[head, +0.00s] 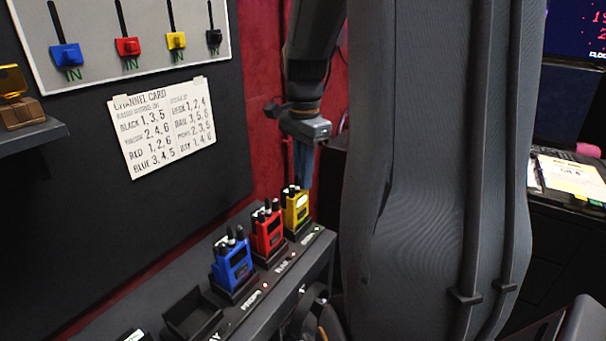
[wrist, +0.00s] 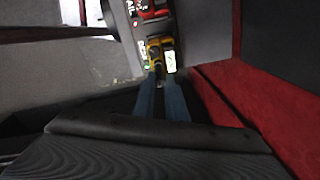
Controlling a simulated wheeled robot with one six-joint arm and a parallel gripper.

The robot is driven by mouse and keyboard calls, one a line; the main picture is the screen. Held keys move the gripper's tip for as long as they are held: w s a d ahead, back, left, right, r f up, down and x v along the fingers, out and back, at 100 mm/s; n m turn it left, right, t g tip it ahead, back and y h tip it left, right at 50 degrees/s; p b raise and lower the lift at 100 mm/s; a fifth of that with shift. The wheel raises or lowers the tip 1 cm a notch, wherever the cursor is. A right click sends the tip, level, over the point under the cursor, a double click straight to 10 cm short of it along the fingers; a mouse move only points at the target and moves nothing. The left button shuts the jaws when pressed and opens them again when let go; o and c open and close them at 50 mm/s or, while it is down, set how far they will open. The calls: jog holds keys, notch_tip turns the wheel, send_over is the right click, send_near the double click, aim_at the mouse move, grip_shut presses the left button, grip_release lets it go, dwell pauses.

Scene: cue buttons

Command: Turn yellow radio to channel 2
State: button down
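The yellow radio (head: 297,209) stands upright in the far end slot of the dark charger shelf, with a lit screen and dark knobs on top. My gripper (head: 303,182) points down just above and behind the radio's top. In the wrist view the radio (wrist: 154,48) lies just beyond the tips of my two blue fingers (wrist: 162,80). The fingers are apart with nothing held between them. I cannot tell whether a fingertip touches a knob. The channel number is too small to read.
The red radio (head: 267,231) and blue radio (head: 232,264) stand nearer in the row, beside an empty slot (head: 193,315). A channel card (head: 162,126) on the wall lists yellow 2, 4, 6. A red wall (wrist: 255,110) is close on the right in the wrist view.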

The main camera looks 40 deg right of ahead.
jog(key=shift+n+p, duration=0.35)
jog(key=shift+n, duration=0.05)
jog(key=shift+r+n+p, duration=0.1)
jog(key=shift+n+p, duration=0.9)
jog(key=shift+n, duration=0.2)
jog(key=shift+n+p, duration=0.8)
jog(key=shift+n, duration=0.6)
jog(key=c, duration=1.8)
grip_release()
jog(key=shift+o, duration=0.2)
jog(key=shift+d+r+b, duration=0.1)
jog(key=shift+r+b, duration=0.65)
jog(key=shift+r, duration=3.1)
